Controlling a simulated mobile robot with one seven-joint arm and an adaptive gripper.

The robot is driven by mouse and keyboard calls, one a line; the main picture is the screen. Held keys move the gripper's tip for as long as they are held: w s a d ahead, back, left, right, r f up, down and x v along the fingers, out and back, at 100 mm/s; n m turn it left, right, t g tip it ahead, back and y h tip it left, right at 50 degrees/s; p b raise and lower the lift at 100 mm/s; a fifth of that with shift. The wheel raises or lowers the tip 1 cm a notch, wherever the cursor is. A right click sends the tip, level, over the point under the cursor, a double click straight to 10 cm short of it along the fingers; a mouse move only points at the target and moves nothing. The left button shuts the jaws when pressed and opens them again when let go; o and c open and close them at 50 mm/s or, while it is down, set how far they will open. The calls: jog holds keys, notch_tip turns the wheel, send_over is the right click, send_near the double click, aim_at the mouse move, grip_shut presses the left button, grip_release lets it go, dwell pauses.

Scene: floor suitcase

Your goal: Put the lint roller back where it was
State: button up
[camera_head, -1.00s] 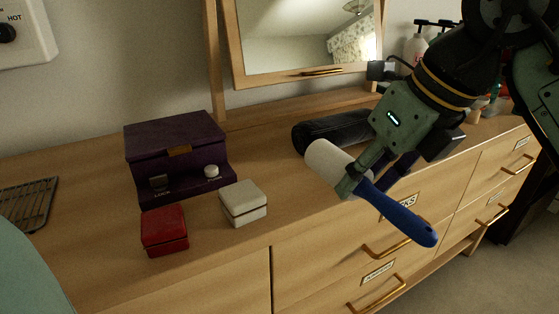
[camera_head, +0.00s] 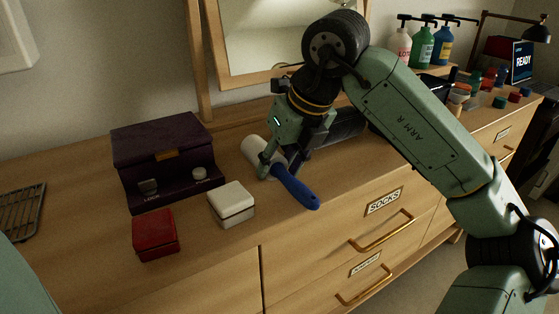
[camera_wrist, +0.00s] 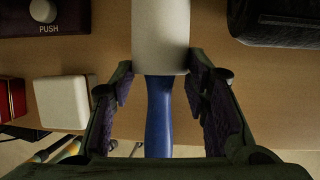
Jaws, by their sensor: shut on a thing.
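The lint roller has a white head (camera_head: 256,150) and a blue handle (camera_head: 295,188). My gripper (camera_head: 273,170) is shut on it near where the head meets the handle. The roller is low over the dresser top, its handle pointing toward the front edge; I cannot tell whether it touches the wood. In the wrist view, the lint roller (camera_wrist: 160,110) runs between the two fingers of my gripper (camera_wrist: 160,88), head away from the palm. The finger contact is not clear there.
The dresser top (camera_head: 70,195) carries a purple box (camera_head: 165,145), a white box (camera_head: 232,203) and a red box (camera_head: 156,234) left of the roller. A black cylinder (camera_head: 345,127) lies behind my gripper. Pump bottles (camera_head: 422,45) and small coloured items stand at far right.

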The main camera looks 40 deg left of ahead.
jog(key=shift+f, duration=0.2)
jog(key=o, duration=1.2)
jog(key=shift+o, duration=0.2)
jog(key=shift+r, duration=0.3)
jog(key=v, duration=1.1)
jog(key=shift+d+r, duration=0.25)
jog(key=shift+r, duration=0.1)
jog(key=shift+s, duration=0.1)
